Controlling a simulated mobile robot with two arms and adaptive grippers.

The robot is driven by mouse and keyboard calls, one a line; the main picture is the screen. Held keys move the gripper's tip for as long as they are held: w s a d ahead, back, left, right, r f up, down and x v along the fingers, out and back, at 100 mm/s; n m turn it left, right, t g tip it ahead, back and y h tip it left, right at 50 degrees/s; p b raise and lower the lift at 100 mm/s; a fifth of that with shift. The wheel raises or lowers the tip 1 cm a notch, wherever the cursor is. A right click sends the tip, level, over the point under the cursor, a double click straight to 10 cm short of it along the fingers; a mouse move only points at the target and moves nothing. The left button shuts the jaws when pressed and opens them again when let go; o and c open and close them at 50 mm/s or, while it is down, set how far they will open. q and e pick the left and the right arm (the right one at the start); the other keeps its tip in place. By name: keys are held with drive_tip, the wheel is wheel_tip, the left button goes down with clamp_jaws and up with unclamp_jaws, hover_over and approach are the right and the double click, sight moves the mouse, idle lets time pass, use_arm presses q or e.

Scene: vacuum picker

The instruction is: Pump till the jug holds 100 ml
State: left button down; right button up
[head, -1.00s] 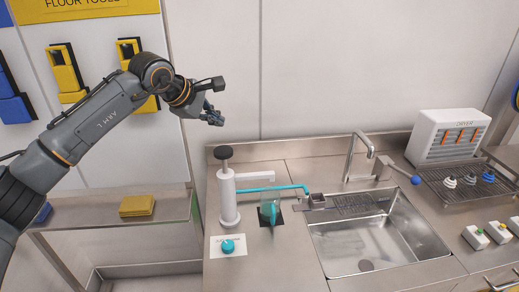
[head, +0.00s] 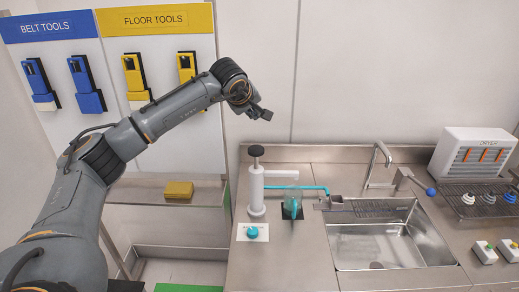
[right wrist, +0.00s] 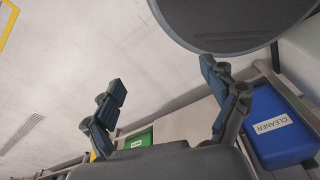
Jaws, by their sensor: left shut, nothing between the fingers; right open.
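The white pump (head: 256,195) stands upright on the steel counter, its black knob (head: 256,151) raised on top. Its spout reaches right over a small clear jug (head: 294,200) with teal on it, on a dark square; the liquid level is too small to read. A teal tube runs beside the jug towards the sink. My left gripper (head: 262,113) is shut and empty, in the air above the knob and apart from it. My right gripper (right wrist: 162,80) is open and empty in the right wrist view, away from the pump.
A teal dial (head: 252,232) on a white card lies before the pump. The sink (head: 390,250) and a dryer (head: 472,153) stand to the right. A yellow cloth stack (head: 178,190) lies on the left shelf. A blue cleaner bin (right wrist: 280,130) shows in the right wrist view.

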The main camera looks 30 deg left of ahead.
sight(255, 150)
use_arm(q)
wheel_tip(255, 150, down, 4)
drive_tip(key=b, duration=0.2)
drive_tip(key=shift+s+d+r+b, duration=0.15)
drive_tip(key=shift+r+b, duration=0.1)
drive_tip(key=shift+b, duration=0.15)
wheel_tip(255, 150, down, 4)
drive_tip(key=b, duration=0.3)
drive_tip(key=shift+f, duration=0.25)
drive_tip(key=shift+f+b, duration=0.3)
use_arm(e)
wheel_tip(255, 150, down, 6)
drive_tip(key=s+d, duration=0.1)
drive_tip(key=shift+s+f, duration=0.25)
drive_tip(key=shift+s, duration=0.1)
use_arm(q)
drive_tip(key=shift+f, duration=0.1)
use_arm(e)
drive_tip(key=shift+f, duration=0.1)
use_arm(q)
drive_tip(key=shift+f, duration=0.3)
use_arm(e)
drive_tip(key=shift+f, duration=0.2)
